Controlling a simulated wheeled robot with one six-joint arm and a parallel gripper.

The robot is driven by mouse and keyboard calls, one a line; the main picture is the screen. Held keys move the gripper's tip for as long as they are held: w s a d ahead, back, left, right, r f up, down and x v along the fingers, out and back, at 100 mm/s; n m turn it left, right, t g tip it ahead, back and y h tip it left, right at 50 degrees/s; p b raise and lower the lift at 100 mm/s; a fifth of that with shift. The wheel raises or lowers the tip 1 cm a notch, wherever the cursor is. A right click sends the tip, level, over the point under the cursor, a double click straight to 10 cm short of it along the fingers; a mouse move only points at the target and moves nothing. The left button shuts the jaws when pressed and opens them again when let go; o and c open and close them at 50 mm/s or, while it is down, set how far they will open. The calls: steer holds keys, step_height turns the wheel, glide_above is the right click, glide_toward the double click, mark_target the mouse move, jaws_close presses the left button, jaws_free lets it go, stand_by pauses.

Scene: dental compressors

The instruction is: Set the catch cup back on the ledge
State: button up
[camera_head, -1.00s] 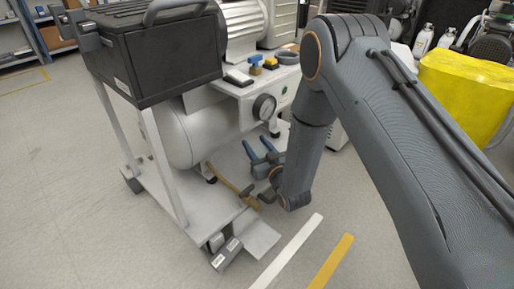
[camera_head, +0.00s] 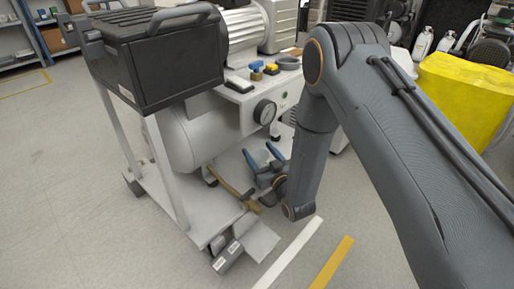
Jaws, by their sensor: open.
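The ledge (camera_head: 246,97) is the pale top of the compressor's front panel, above a round gauge (camera_head: 265,112). No other cup can be made out. My gripper (camera_head: 260,153) is low in front of the compressor, well below the ledge. Its two blue fingers are apart, pointing away from me, with nothing visible between them. My forearm and wrist hide the area to the right of it.
A black case (camera_head: 163,68) overhangs the left side of the cart. A yellow-covered item (camera_head: 464,98) stands at right. The front floor is open.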

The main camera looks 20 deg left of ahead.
steer(key=p+v, duration=0.4)
steer(key=v, duration=0.5)
step_height(320, 180, up, 8)
steer(key=w+a+g+h, duration=0.2)
steer(key=g+h, duration=0.1)
steer(key=h, duration=0.1)
steer(key=s+d+r+g+h, duration=0.2)
steer(key=s+d+r+h, duration=0.1)
steer(key=s+r, duration=0.25)
steer(key=s+d+r+g+h, duration=0.1)
steer(key=s+d+r, duration=0.3)
steer(key=s, duration=0.5)
steer(key=s+d+r+m+g+h, duration=0.1)
steer(key=s+d+r+g, duration=0.3)
steer(key=s, duration=0.5)
steer(key=s+d+r+g+h, duration=0.2)
steer(key=s+d+r, duration=0.3)
steer(key=s, duration=0.5)
steer(key=shift+d+m+g, duration=0.3)
steer(key=shift+d+g, duration=0.1)
steer(key=shift+d, duration=0.45)
steer(key=shift+r, duration=0.25)
steer(key=shift+r+m+p, duration=0.3)
steer(key=shift+r+p, duration=0.4)
steer(key=shift+p, duration=0.05)
steer(key=shift+d+r+p, duration=0.1)
steer(key=shift+r+p, duration=0.2)
steer(key=shift+p, duration=0.05)
